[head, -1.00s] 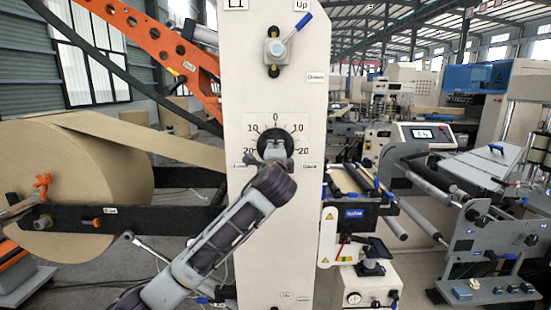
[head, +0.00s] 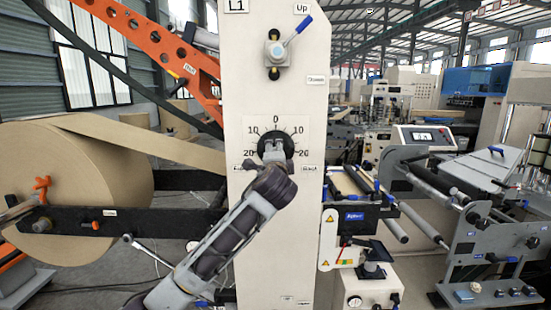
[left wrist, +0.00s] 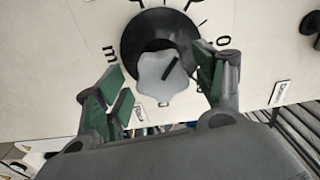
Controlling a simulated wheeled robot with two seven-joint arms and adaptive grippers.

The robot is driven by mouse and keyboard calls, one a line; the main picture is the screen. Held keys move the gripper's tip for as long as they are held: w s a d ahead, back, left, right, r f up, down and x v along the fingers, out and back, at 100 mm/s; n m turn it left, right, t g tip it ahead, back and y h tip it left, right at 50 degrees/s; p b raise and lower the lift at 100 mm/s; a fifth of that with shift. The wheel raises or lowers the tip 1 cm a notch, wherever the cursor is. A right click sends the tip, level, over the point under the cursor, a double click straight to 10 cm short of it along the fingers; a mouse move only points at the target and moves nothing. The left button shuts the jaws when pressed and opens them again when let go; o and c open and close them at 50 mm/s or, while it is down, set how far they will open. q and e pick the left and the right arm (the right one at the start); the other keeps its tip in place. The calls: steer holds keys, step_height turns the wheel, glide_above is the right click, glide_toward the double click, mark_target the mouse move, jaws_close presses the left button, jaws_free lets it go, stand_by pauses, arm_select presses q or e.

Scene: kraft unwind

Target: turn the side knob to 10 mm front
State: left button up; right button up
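The side knob (head: 265,143) is a round black dial on the cream machine column (head: 245,215). A printed scale (head: 291,124) around its top reads 0 in the middle, with 10 and 20 to each side. In the left wrist view the black knob (left wrist: 135,50) has a grey lobed centre with a dark pointer line slanting up and right. My left gripper (head: 275,155) is in front of the knob. In the wrist view its green-padded fingers (left wrist: 160,85) stand apart on either side of the grey centre, with no clear grip on it. My right gripper is out of view.
A blue-handled lever (head: 290,38) sits above the knob on the same column. A large brown paper roll (head: 80,180) is at left, its web running behind the column. A printing machine with a screen (head: 426,137) stands at right.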

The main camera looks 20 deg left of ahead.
arm_select(q)
steer(key=shift+s, duration=0.1)
steer(key=v, duration=1.1)
steer(key=shift+s, duration=0.35)
steer(key=shift+d, duration=0.15)
